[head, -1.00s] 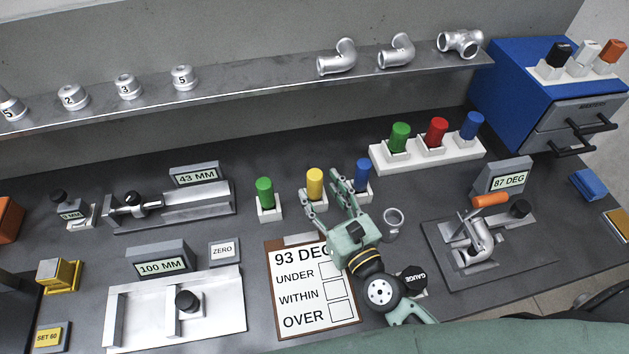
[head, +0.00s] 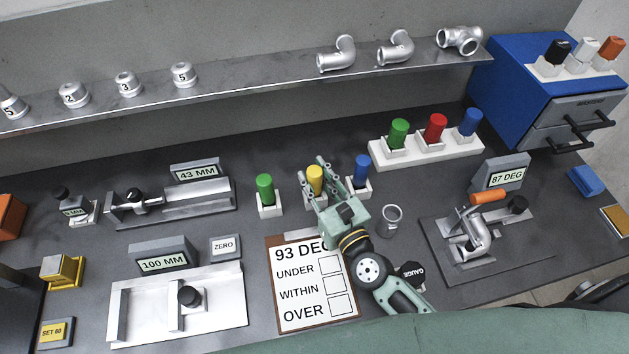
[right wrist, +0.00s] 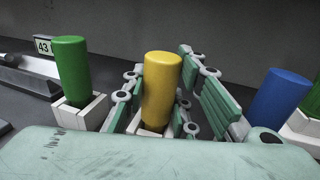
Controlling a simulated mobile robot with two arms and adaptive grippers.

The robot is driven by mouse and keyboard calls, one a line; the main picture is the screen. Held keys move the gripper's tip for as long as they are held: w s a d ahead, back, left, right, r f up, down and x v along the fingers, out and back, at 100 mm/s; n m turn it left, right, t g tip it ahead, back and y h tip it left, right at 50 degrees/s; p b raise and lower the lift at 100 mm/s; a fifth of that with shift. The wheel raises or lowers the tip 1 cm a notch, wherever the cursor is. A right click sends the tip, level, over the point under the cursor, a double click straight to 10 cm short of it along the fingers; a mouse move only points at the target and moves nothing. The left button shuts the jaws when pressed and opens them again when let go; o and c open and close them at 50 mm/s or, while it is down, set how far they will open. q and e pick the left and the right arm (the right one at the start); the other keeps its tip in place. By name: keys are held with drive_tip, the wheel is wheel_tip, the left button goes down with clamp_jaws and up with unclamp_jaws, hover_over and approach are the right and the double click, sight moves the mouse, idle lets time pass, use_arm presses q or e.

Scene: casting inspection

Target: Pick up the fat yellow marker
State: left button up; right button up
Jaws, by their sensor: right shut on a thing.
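The fat yellow marker (head: 315,180) stands upright in a small white holder at the middle of the bench. It also shows in the right wrist view (right wrist: 161,88), between the fingers. My right gripper (head: 318,182) has its fingers on both sides of the marker and is shut on it. The marker's lower end and most of its holder are hidden by the fingers. My left gripper is not in view.
A green marker (head: 265,190) stands in a holder to the left, a blue marker (head: 361,171) close on the right. A metal ring-like part (head: 391,217) and an angle fixture (head: 474,240) lie to the right. A clipboard (head: 313,284) lies in front.

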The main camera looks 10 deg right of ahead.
clamp_jaws()
wheel_tip(320, 180, up, 10)
drive_tip(key=p, duration=0.6)
